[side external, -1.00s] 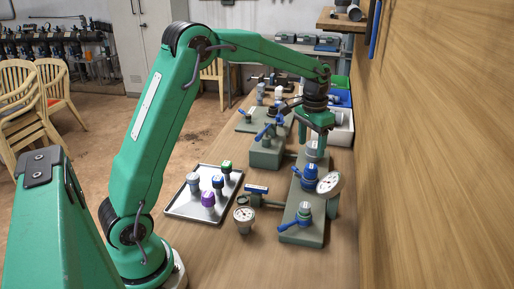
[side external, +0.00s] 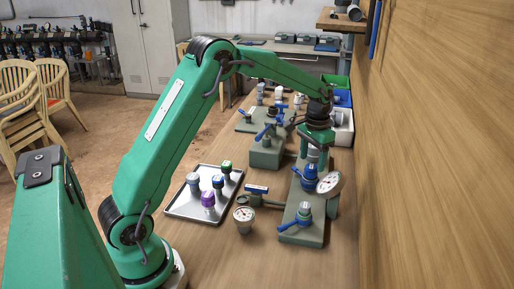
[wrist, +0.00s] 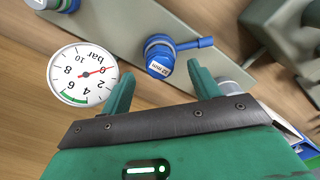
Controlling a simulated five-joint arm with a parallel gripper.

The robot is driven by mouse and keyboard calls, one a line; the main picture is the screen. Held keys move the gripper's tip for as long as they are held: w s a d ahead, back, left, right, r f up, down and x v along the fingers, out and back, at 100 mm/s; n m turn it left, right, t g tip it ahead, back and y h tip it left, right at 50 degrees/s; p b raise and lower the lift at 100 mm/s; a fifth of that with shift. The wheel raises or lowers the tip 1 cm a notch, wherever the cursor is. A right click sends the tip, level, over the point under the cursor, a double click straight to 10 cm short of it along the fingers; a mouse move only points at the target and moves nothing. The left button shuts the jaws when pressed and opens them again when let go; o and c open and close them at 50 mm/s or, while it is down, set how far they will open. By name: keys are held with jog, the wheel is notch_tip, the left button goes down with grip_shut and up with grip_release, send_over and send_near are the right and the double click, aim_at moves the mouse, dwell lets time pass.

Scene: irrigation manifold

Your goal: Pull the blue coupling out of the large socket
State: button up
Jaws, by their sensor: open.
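A blue coupling (side external: 310,177) with a side lever stands in the middle of the long grey-green manifold plate (side external: 300,236). In the wrist view the blue coupling (wrist: 160,58) has a white size label, and its lever points right. My gripper (side external: 314,163) is open and empty, just above and behind it. In the wrist view the coupling lies just beyond the fingertips (wrist: 158,80), roughly centred between them, with no visible contact. A second blue coupling (side external: 304,212) stands at the plate's near end. A grey fitting (wrist: 228,85) is partly hidden behind the right finger. The coupling's socket is mostly hidden.
A pressure gauge (side external: 330,183) stands close beside the coupling; its dial (wrist: 83,74) is near the left finger. Another gauge (side external: 244,215) and a tray (side external: 180,207) of several capped fittings stand left. More valve blocks (side external: 266,155) stand behind. A wooden wall (side external: 430,150) bounds the right.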

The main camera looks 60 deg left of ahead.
aim_at(311, 166)
jog(key=shift+f, duration=2.15)
jog(key=c, duration=1.2)
jog(key=shift+o, duration=0.2)
jog(key=shift+r, duration=3.15)
jog(key=shift+r, duration=1.9)
